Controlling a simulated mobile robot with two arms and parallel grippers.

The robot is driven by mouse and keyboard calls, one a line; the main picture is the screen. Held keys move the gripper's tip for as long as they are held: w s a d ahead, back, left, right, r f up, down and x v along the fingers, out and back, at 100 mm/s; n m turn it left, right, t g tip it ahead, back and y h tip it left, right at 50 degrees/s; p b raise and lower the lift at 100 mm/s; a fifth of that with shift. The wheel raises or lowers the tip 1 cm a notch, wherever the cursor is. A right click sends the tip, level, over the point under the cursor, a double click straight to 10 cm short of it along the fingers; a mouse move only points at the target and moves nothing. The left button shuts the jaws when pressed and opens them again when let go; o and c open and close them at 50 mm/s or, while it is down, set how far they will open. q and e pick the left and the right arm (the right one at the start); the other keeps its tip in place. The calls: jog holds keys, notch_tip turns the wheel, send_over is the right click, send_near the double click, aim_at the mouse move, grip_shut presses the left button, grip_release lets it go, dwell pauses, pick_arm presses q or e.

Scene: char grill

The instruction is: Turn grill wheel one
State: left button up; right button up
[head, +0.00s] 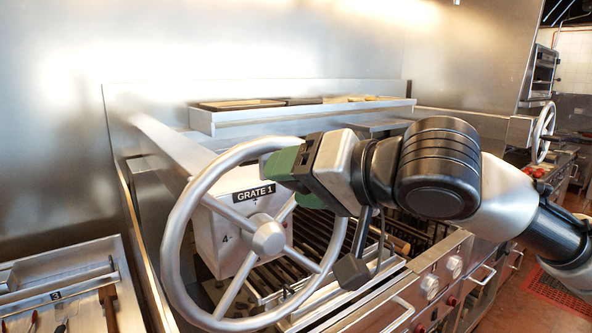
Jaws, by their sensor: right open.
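Grill wheel one (268,238) is a large grey metal wheel with a round hub and spokes. It stands in front of a metal box with a "GRATE 1" label (254,194). My right gripper (284,178), with green fingers, comes in from the right at the wheel's upper right rim. It is open, with its fingers close to the rim. The gripper hides that part of the rim, so I cannot tell whether they touch. My left gripper is not in view.
Dark grill grates (308,236) lie behind the wheel. A steel shelf (300,115) with trays runs along the back. A tray with utensils (70,275) is at lower left. A second wheel (543,132) stands far right. Knobs and handles line the grill front.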

jog(key=shift+w+a, duration=0.1)
grip_shut()
dwell(0.3)
jog(key=shift+w+f+m+b, duration=0.1)
jog(key=shift+m+b, duration=0.2)
